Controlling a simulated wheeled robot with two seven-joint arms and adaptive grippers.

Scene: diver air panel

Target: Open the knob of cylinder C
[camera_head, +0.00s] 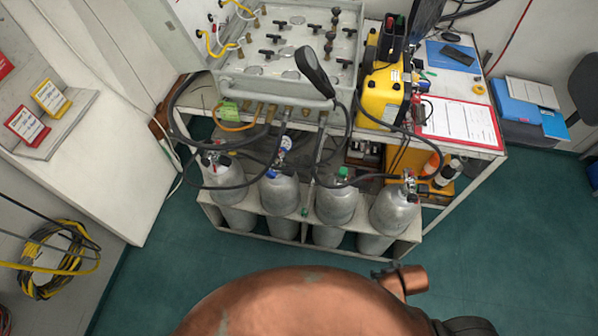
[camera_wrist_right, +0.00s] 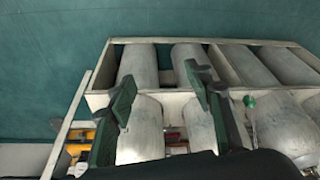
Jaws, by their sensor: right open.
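Four grey cylinders stand in a rack below the panel; no letters on them are readable, so I cannot confirm which is C. The third from the left (camera_head: 336,203) has a green part (camera_head: 343,172) at its top. The second cylinder (camera_head: 279,193) has a blue-and-white part (camera_head: 286,143) above it. In the right wrist view, my right gripper (camera_wrist_right: 160,84) is open and empty, its dark green fingers spread in front of the cylinders (camera_wrist_right: 140,130). A small green round piece (camera_wrist_right: 249,101) shows right of the fingers, apart from them. My left gripper is out of view.
The grey panel (camera_head: 290,87) with black handles and hoses is above the cylinders. A yellow case (camera_head: 383,97) and red clipboard (camera_head: 459,121) are to its right. A copper rounded object (camera_head: 300,305) fills the bottom foreground.

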